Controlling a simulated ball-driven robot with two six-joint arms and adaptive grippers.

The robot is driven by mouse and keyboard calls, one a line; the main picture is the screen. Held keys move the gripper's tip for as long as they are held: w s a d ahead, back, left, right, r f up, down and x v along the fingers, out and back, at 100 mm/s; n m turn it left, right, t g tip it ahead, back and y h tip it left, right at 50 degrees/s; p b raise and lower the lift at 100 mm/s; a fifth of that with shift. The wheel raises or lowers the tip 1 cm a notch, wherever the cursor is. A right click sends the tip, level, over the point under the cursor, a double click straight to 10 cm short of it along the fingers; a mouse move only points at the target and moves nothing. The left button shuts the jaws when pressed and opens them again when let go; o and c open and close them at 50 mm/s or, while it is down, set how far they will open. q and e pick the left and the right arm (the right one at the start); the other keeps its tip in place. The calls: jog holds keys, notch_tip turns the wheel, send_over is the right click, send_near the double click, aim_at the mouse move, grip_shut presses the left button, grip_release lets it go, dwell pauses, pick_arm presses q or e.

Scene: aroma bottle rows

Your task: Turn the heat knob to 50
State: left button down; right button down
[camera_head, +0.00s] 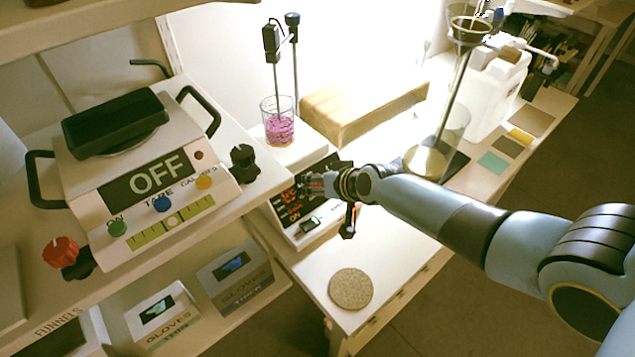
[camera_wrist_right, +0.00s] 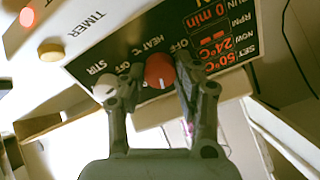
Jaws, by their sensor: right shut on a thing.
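The stirrer hotplate's black control panel (camera_head: 288,207) faces the front on the bench, partly covered by my right gripper. In the wrist view the panel (camera_wrist_right: 115,60) is upside down. The red heat knob (camera_wrist_right: 159,71) with a white pointer line sits between the fingers of my right gripper (camera_wrist_right: 157,88), which is shut on it. The red display (camera_wrist_right: 225,42) appears to read SET 50°C and NOW 24°C. The pale stir knob (camera_wrist_right: 104,88) is beside one finger. In the head view my right gripper (camera_head: 316,184) reaches the panel from the right. My left gripper is not in view.
A beaker (camera_head: 278,128) with pink contents stands on the hotplate, with a probe above it. A wooden block (camera_head: 364,107) lies behind. A scale (camera_head: 145,175) reading OFF is on the left shelf. A round cork mat (camera_head: 350,289) lies on the bench in front, with bare surface around it.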

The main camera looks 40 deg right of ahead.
jog(key=shift+s+f+m, duration=0.1)
jog(key=shift+m, duration=0.5)
jog(key=c, duration=1)
grip_release()
jog(key=shift+o, duration=0.2)
jog(key=v, duration=1.2)
